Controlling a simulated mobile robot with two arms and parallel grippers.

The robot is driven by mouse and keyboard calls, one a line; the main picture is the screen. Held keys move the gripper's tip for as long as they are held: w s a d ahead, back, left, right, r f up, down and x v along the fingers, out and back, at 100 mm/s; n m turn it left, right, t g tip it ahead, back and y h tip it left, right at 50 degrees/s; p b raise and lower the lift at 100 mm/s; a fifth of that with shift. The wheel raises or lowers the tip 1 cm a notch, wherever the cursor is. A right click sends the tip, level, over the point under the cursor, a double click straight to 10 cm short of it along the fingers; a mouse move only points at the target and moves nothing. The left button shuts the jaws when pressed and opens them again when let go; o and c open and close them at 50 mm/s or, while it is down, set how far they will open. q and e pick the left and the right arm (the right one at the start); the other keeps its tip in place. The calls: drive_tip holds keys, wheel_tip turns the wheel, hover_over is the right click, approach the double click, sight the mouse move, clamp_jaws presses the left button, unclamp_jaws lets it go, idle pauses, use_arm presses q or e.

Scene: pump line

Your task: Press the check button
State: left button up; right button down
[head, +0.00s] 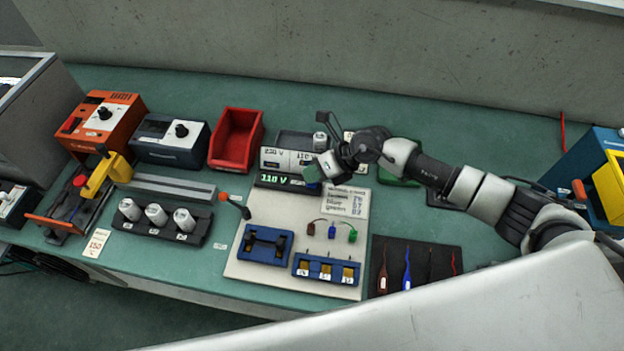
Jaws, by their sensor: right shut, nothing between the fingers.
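My right gripper (326,164) comes in from the right, over the back of the pale board (240,268), shut and empty. It is beside a test unit with a green-lit display reading 110 V (284,181). A small dark green piece (312,173) shows at the fingertips, at the right end of the display. I cannot tell whether it is the check button, nor whether the fingers touch it. No other check button can be made out; the gripper hides part of the unit. My left gripper is not in view.
A printed card (346,202), a blue fixture (265,244), a blue numbered block (325,269) and small coloured leaded parts (332,231) are on the board. A red bin (236,139) stands behind left. A dark mat (416,262) with several probes lies right. White cylinders (156,214) stand left.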

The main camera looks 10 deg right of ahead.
drive_tip(key=shift+r+p, duration=0.45)
drive_tip(key=shift+r, duration=0.3)
wheel_tip(320, 180, up, 5)
drive_tip(key=p, duration=0.4)
idle(0.7)
